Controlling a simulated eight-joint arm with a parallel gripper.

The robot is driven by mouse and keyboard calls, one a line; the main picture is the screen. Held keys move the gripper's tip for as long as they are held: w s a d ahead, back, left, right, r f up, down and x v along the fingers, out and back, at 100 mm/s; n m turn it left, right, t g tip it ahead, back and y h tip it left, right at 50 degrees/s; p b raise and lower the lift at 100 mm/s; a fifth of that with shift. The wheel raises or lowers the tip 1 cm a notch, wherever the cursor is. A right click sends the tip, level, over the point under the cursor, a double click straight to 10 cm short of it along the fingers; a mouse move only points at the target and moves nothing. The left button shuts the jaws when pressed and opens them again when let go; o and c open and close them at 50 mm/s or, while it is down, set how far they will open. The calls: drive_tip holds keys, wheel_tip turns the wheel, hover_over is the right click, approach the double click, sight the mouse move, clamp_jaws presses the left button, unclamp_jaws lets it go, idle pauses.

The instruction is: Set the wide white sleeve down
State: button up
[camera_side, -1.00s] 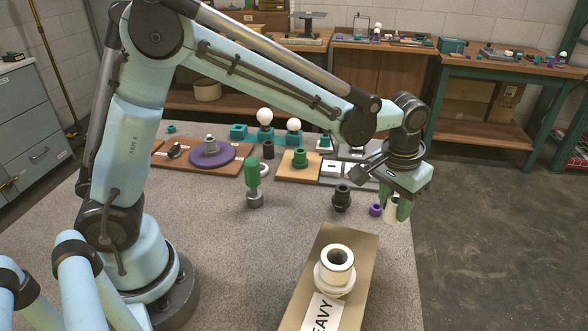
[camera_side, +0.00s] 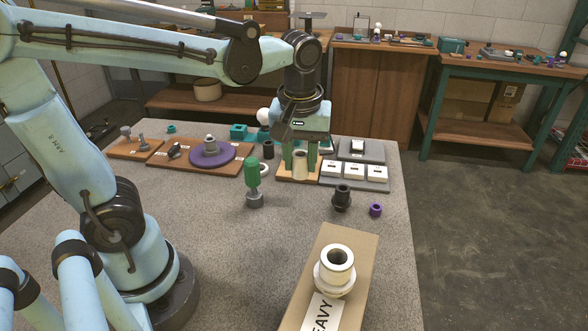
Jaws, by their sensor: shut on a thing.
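My gripper (camera_side: 300,163) points down over the small tan board (camera_side: 284,178) at the back middle of the table. Its two green fingers are shut on a cream-white sleeve (camera_side: 300,168), which is upright between them. The sleeve's lower end is close to the board; I cannot tell whether it touches. The green round part on that board is hidden behind the gripper and the sleeve.
White blocks on grey trays (camera_side: 376,186) stand just right of the gripper. A black fitting (camera_side: 342,197), a purple ring (camera_side: 375,210) and a green-topped tool (camera_side: 253,182) stand nearer. A flanged white piece (camera_side: 335,272) sits on a cardboard box (camera_side: 356,245) in front.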

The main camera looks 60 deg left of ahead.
drive_tip(key=s+a+f+n+g, duration=0.1)
drive_tip(key=s+a+f+n, duration=0.2)
drive_tip(key=s, duration=0.4)
drive_tip(key=s+a+n, duration=0.3)
drive_tip(key=s+n, duration=0.2)
drive_tip(key=s, duration=0.1)
drive_tip(key=shift+y, duration=0.4)
drive_tip(key=s+a+f, duration=0.1)
drive_tip(key=a+f, duration=0.1)
drive_tip(key=a, duration=0.1)
drive_tip(key=s+a+f, duration=0.1)
drive_tip(key=a+f, duration=0.1)
drive_tip(key=a, duration=0.2)
drive_tip(key=s+a+f, duration=0.2)
drive_tip(key=a+f, duration=0.1)
drive_tip(key=shift+a+f, duration=0.1)
drive_tip(key=shift+a, duration=0.3)
drive_tip(key=shift+d+f, duration=0.1)
drive_tip(key=shift+f, duration=1.85)
drive_tip(key=shift+w+f, duration=0.1)
drive_tip(key=shift+f, duration=0.05)
drive_tip(key=o, duration=1)
